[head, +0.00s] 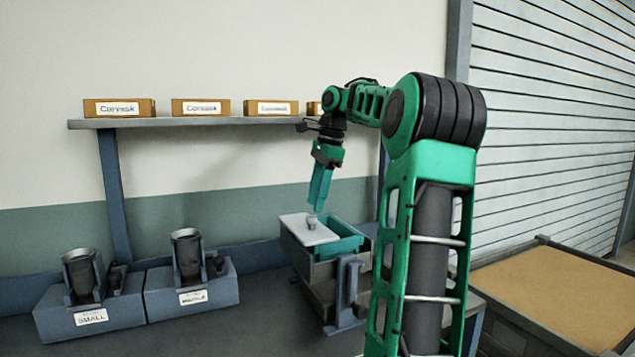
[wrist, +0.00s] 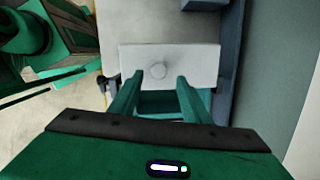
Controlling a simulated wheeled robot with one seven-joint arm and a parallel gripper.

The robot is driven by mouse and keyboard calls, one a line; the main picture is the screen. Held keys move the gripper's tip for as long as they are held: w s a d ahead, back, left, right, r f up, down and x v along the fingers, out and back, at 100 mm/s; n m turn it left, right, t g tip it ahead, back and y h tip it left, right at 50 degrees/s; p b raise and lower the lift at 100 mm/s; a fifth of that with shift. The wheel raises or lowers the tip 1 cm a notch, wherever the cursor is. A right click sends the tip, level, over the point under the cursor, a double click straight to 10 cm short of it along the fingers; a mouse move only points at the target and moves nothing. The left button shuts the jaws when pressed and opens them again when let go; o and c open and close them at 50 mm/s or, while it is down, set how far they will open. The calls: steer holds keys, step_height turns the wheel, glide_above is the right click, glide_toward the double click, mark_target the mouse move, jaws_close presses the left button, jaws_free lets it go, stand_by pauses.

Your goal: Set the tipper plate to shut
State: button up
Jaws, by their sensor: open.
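The tipper plate appears to be the pale flat plate (head: 298,230) with a small round knob (head: 310,223), lying on top of a grey box (head: 325,271). It covers the left part of the box top; a teal opening (head: 347,246) shows on the right. In the wrist view the plate (wrist: 200,62) and its knob (wrist: 159,69) lie just beyond my fingertips. My gripper (head: 316,207) points down above the knob. In the wrist view my gripper (wrist: 160,76) is open, with the knob roughly between its fingers. I cannot tell whether they touch it.
Two blue-grey stands, labelled SMALL (head: 90,318) and a second label (head: 193,297), hold dark cups to the left on the bench. A shelf (head: 180,122) with several cardboard boxes runs behind. A tan-topped bin (head: 550,290) stands at right.

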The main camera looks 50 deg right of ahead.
steer(key=shift+v, duration=2.9)
steer(key=s+a+f+n+g+h, duration=0.1)
steer(key=s+a+f+n+g, duration=0.1)
steer(key=a+f+n, duration=0.8)
steer(key=s+a+f+n, duration=0.4)
steer(key=s+a+f, duration=0.2)
steer(key=s, duration=0.5)
steer(key=s+a+f+n, duration=0.4)
steer(key=s+a+f, duration=0.3)
steer(key=s+f, duration=0.4)
steer(key=shift+f, duration=0.35)
